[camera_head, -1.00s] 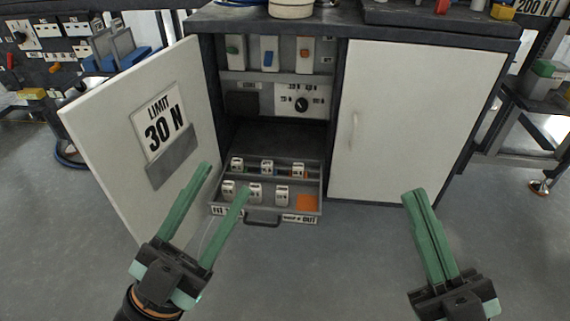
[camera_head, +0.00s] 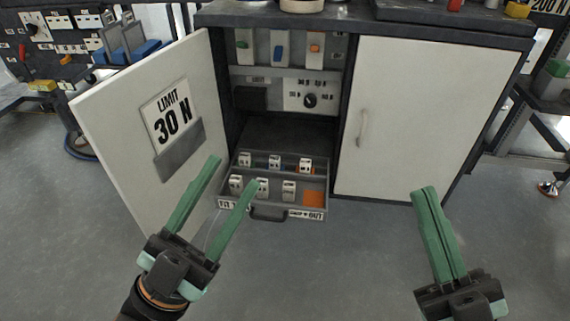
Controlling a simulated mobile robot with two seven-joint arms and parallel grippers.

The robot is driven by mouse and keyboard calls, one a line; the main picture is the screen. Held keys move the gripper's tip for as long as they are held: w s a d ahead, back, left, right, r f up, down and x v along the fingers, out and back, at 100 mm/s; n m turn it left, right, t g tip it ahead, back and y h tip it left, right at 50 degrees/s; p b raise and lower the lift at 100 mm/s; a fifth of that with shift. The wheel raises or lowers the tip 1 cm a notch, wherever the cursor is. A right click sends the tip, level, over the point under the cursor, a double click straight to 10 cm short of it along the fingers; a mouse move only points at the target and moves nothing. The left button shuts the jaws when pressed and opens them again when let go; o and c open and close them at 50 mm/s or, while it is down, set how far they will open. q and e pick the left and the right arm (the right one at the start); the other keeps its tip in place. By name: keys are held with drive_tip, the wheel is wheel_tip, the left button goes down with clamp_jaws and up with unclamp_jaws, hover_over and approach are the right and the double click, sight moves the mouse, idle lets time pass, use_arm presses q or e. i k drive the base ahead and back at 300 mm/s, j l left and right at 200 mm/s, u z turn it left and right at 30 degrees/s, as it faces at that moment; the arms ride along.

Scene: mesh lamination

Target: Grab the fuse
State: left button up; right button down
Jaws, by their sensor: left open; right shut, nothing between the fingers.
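Several small white fuses stand in two rows in an open drawer (camera_head: 268,213) low in the cabinet. The front row has a left fuse (camera_head: 236,184), a middle fuse (camera_head: 262,188) and a right fuse (camera_head: 289,190). The back row has fuses at the left (camera_head: 244,159), middle (camera_head: 274,161) and right (camera_head: 305,165). My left gripper (camera_head: 236,171) is open and empty, in front of the drawer's left side; one fingertip overlaps the front middle fuse in the picture. I cannot tell whether it touches. My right gripper (camera_head: 425,190) is shut and empty, before the closed door.
The left door (camera_head: 110,115) stands open beside my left gripper, with a "LIMIT 30 N" sign (camera_head: 172,117). The right door (camera_head: 420,120) is closed. Coloured switches (camera_head: 278,46) and a dial panel (camera_head: 312,97) sit above the drawer.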

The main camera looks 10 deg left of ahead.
sight(274, 162)
drive_tip(key=i+u, duration=0.8)
drive_tip(key=i+l+u, duration=0.15)
drive_tip(key=u, duration=0.3)
drive_tip(key=i, duration=0.05)
